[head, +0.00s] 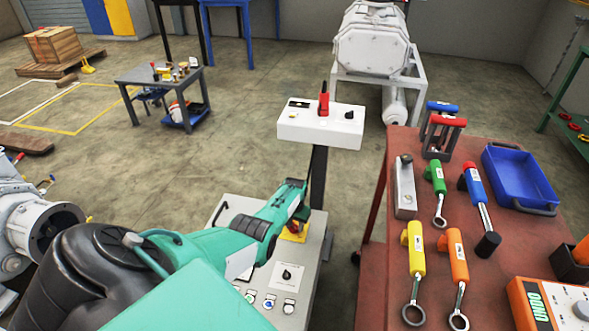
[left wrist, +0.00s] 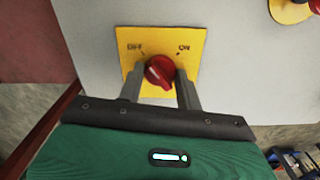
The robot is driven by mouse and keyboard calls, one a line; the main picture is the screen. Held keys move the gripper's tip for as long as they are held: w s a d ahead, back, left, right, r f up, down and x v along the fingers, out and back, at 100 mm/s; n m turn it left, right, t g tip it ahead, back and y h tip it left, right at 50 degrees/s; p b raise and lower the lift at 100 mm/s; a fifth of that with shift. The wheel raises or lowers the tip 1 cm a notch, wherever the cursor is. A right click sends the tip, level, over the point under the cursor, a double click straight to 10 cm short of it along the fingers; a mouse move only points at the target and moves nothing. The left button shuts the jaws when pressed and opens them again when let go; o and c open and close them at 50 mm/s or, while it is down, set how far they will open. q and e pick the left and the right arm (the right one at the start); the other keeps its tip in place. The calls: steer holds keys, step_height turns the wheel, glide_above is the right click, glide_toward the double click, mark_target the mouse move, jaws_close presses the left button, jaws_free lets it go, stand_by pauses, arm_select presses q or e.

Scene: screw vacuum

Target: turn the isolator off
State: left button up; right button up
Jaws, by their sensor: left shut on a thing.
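The isolator is a red rotary knob (left wrist: 159,71) on a yellow plate (left wrist: 192,42) marked OFF at left and ON at right, in the left wrist view. A pale mark shows on the knob's left part; I cannot tell its exact setting. My left gripper (left wrist: 161,88) has a finger on each side of the knob and is shut on it. In the head view my left gripper (head: 298,213) is over the yellow plate (head: 291,237) on the grey control panel (head: 222,212), largely hiding the knob. My right gripper is not in view.
A second red control on yellow (left wrist: 291,9) sits at the wrist view's top right. A white box (head: 319,132) with a red handle stands behind the panel. A red-brown table (head: 528,245) at right holds several tools and a blue tray (head: 519,172).

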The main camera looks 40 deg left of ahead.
mark_target(294, 226)
arm_select(q)
steer(key=shift+n, duration=0.9)
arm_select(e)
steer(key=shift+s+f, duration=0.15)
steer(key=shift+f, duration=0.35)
arm_select(q)
steer(key=o, duration=1)
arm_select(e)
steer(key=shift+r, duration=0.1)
arm_select(q)
steer(key=shift+r, duration=0.15)
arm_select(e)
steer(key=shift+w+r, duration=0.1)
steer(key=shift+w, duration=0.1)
arm_select(q)
step_height(294, 226, up, 5)
steer(key=p, duration=0.3)
step_height(294, 226, up, 8)
steer(key=p, duration=0.2)
steer(key=shift+r+p, duration=0.25)
steer(key=shift+p, duration=0.15)
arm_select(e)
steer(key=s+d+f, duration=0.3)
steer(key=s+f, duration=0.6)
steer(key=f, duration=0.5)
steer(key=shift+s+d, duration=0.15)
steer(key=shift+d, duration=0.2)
